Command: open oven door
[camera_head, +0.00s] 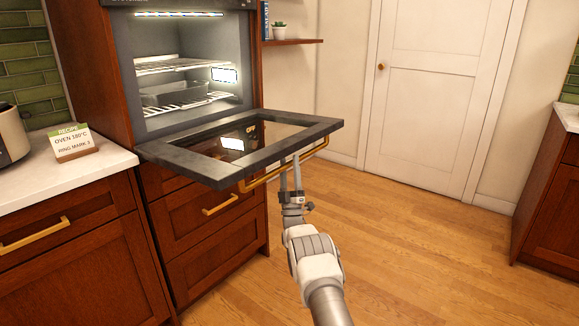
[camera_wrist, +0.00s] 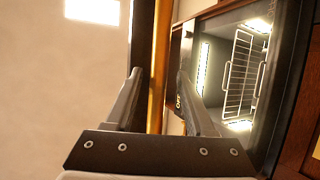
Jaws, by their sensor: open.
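The oven (camera_head: 185,65) is built into the wooden cabinet at the left, and its lit inside shows. Its door (camera_head: 185,165) is hinged down and lies about level, with its glass facing up. A brass handle bar (camera_head: 285,170) runs along the door's outer edge. My gripper (camera_head: 297,160) is at this handle, with its fingers pointing up beside the door edge. In the wrist view, the open fingers (camera_wrist: 160,85) have the brass handle (camera_wrist: 160,65) between them. Whether they touch it I cannot tell. The oven inside also shows at the right of the wrist view (camera_wrist: 240,75).
Wire racks (camera_head: 185,65) and a tray (camera_head: 175,95) are inside the oven. A recipe card (camera_head: 73,143) stands on the white counter (camera_head: 75,185) at left. Drawers (camera_head: 210,200) lie below the oven door. The wooden floor (camera_head: 400,240) at right is clear.

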